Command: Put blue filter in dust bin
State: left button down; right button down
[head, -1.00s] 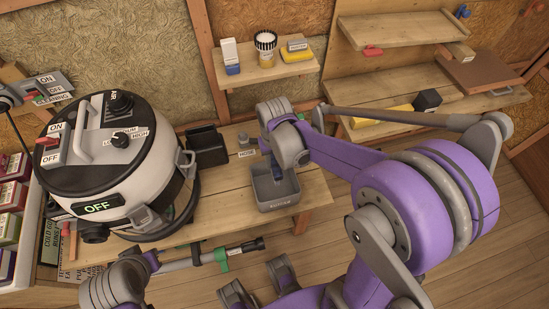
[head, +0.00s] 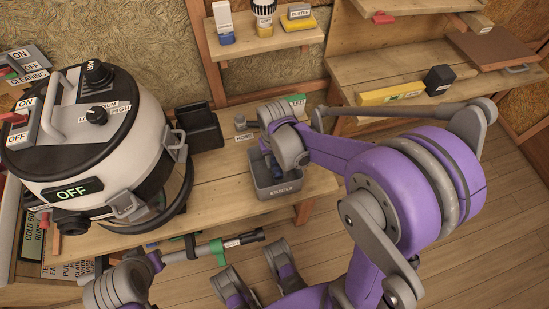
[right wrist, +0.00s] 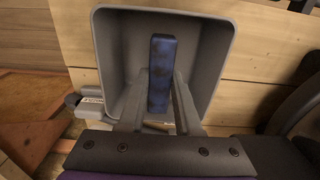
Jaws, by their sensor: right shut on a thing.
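The dust bin (head: 283,193) is a small open grey box at the front edge of the wooden workbench. My right gripper (right wrist: 160,80) points down into it, with the bin's walls around the fingers in the right wrist view. The fingers are shut on the blue filter (right wrist: 161,62), a worn blue block. The filter is over or inside the bin's opening; I cannot tell whether it touches the bottom. In the head view my right wrist hides most of the filter.
A white and black vacuum (head: 85,150) reading OFF stands left on the workbench (head: 220,205). A shelf (head: 265,42) with small items hangs above.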

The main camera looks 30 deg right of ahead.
jog(key=c, duration=0.5)
grip_release()
jog(key=shift+r, duration=0.1)
pick_arm(q)
notch_tip(320, 180, up, 3)
jog(key=p, duration=0.2)
jog(key=shift+r+p, duration=0.1)
jog(key=shift+p, duration=0.25)
pick_arm(e)
notch_tip(320, 180, up, 11)
jog(key=shift+f, duration=0.15)
pick_arm(q)
notch_tip(320, 180, up, 12)
jog(key=w+p, duration=0.2)
jog(key=p, duration=0.9)
jog(key=shift+r+t, duration=0.2)
jog(key=shift+t, duration=0.1)
pick_arm(e)
jog(key=s+a+r+n+t, duration=0.1)
jog(key=s+r, duration=0.2)
jog(key=r, duration=0.1)
jog(key=s+a+r+t, duration=0.1)
jog(key=s+r+t, duration=0.1)
jog(key=r, duration=0.3)
jog(key=s+a+r+n+t, duration=0.1)
jog(key=s+r+t, duration=0.1)
jog(key=s+r, duration=0.2)
jog(key=shift+s+a+r+n, duration=0.1)
jog(key=shift+s+r+n, duration=0.15)
jog(key=shift+s+n, duration=0.05)
